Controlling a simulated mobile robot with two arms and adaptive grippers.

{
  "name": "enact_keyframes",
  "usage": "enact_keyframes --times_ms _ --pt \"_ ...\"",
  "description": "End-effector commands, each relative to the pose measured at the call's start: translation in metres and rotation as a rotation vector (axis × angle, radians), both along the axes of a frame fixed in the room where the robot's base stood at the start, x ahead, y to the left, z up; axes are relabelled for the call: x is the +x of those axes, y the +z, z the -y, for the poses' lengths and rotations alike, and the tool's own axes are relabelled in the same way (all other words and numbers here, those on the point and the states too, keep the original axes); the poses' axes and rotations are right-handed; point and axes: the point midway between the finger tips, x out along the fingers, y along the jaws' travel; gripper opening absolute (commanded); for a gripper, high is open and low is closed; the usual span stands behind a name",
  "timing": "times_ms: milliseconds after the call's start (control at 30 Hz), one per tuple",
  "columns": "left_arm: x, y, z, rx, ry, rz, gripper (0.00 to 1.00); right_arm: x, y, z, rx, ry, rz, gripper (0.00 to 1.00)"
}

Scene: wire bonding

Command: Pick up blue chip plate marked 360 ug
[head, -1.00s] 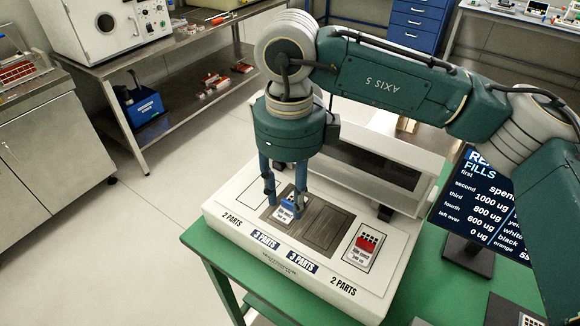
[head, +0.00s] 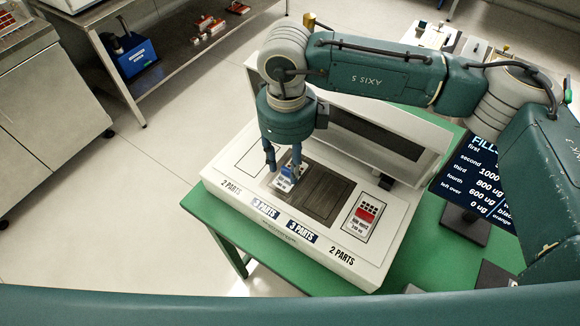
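A small blue chip plate (head: 287,178) with a white label sits on the dark square panel of the white machine, at the panel's left end. The label is too small to read. My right gripper (head: 284,165) hangs over it, pointing down, its two blue fingers apart. The right finger overlaps the plate's upper part in the picture. The left finger stands to the plate's left with a gap. I cannot tell whether either finger touches it. My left gripper is not in view.
The white machine (head: 222,184) stands on a green table (head: 408,262). A red chip plate (head: 365,214) sits in its right slot. A dark sign (head: 470,180) stands to the right. A steel bench with a blue bin (head: 130,55) is at the back left.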

Motion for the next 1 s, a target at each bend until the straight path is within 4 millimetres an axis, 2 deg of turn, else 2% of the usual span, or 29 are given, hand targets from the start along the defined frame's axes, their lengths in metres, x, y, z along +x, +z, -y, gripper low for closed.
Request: enact_keyframes --times_ms 33,133,400,600,1000 --pt "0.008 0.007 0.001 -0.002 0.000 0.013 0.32 -0.001 -0.004 0.000 -0.001 0.000 -0.003 0.36" --pt "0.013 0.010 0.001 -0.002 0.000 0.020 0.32 -0.001 -0.014 0.000 0.000 0.000 -0.001 0.36" --pt "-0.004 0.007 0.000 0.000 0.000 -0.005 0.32 0.000 -0.019 0.000 0.000 0.000 0.001 0.36" --pt "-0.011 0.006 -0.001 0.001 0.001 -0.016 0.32 0.000 -0.018 0.000 0.000 0.000 0.001 0.00" --pt "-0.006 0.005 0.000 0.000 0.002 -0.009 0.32 0.000 -0.015 0.000 0.001 0.000 0.002 0.00"
